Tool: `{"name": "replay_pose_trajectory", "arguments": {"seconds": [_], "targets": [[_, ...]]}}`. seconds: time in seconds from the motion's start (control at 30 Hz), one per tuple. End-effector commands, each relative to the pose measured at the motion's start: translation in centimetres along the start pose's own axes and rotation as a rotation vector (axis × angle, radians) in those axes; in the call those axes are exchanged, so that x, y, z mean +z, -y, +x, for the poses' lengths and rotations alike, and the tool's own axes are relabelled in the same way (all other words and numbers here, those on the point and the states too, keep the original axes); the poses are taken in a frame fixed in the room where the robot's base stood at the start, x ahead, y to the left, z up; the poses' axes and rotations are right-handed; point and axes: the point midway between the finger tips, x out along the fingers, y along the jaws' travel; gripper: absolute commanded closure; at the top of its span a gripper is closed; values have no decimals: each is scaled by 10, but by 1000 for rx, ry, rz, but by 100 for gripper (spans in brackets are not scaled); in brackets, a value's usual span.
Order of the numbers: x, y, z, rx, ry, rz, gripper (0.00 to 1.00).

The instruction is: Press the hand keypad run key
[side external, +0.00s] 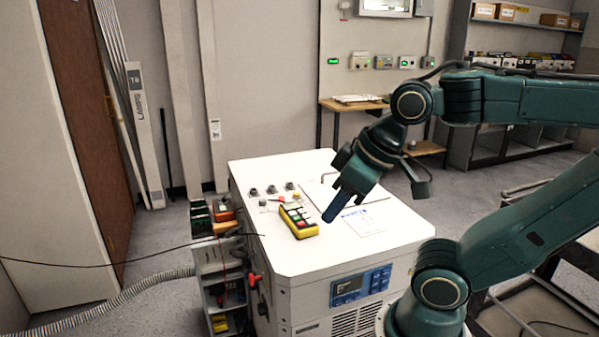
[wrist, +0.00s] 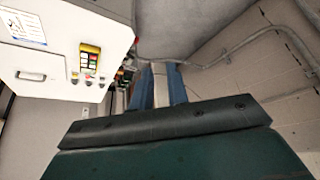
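The hand keypad (side external: 298,220) is a yellow-edged box with a dark face and small red and green keys. It lies on the white cabinet top (side external: 275,250). It also shows in the wrist view (wrist: 89,60), left of my fingers; its key labels are too small to read. My gripper (side external: 331,217) points down and to the left, its blue fingers a little right of the keypad and apparently above the cabinet top. In the wrist view the two blue fingers (wrist: 160,86) stand apart with a gap between them. I see nothing held.
Several knobs (side external: 271,189) and a handle (wrist: 30,76) stand on the cabinet top behind the keypad. A paper sheet (side external: 364,221) lies to its right. A small cart (side external: 216,270) with tools stands at the cabinet's left. A display panel (side external: 361,285) is on the front.

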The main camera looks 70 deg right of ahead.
Motion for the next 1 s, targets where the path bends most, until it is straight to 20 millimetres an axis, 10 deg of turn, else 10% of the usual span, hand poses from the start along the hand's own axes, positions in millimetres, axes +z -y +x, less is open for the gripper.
{"name": "replay_pose_trajectory", "arguments": {"seconds": [1.0], "targets": [[0, 0, 0, 0, 0, 0, 100]]}}
